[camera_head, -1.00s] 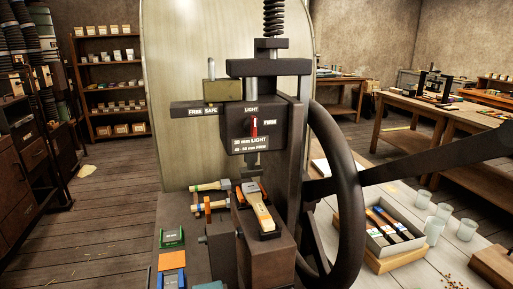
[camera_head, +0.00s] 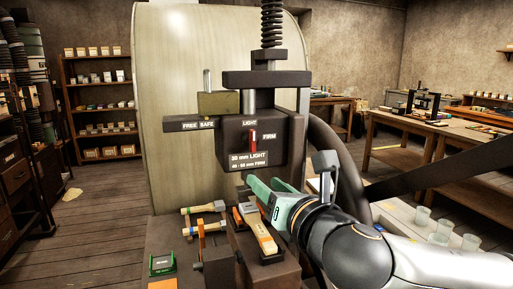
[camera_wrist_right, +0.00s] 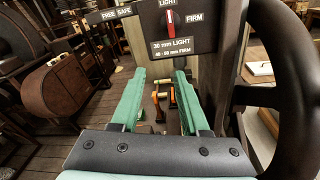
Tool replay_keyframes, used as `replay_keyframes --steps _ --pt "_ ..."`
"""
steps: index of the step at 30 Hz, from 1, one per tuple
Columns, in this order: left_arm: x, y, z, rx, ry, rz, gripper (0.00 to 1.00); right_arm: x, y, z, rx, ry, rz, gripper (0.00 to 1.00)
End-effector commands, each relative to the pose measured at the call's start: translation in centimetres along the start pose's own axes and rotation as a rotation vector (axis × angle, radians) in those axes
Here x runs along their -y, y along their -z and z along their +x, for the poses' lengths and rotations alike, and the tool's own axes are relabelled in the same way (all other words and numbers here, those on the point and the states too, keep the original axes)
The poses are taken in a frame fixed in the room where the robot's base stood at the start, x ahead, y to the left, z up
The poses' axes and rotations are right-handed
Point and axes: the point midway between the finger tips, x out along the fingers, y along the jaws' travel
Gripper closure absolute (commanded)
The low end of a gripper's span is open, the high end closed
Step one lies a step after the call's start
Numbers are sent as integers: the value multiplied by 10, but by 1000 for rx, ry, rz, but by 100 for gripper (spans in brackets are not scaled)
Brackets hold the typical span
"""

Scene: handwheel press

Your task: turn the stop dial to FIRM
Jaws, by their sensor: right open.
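The stop dial (camera_head: 253,141) is a small red and white pointer on the dark press head (camera_head: 232,139). It stands about upright, toward the LIGHT label, with FIRM to its right. It also shows at the top of the right wrist view (camera_wrist_right: 170,21). My right gripper (camera_head: 265,187) has green fingers and is below and in front of the dial, apart from it. In the right wrist view its fingers (camera_wrist_right: 159,74) are spread with nothing held between them. My left gripper is not in view.
A large dark handwheel (camera_wrist_right: 270,80) stands at the right of the press, partly behind my right arm in the head view. A light wooden-handled stamp (camera_head: 262,236) sits under the press head. A FREE/SAFE bar (camera_head: 189,124) sticks out left. Glass jars (camera_head: 440,232) stand on the right table.

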Motion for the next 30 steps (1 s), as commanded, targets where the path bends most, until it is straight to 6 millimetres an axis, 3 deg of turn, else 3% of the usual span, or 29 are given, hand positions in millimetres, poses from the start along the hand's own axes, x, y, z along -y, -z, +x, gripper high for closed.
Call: replay_keyframes --steps 4,11,30 --pt "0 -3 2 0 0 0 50 5 -29 -6 60 39 -187 55" --pt "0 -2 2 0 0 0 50 7 -43 -4 83 62 -273 55" --pt "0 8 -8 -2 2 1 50 12 -53 94 83 62 -270 55"
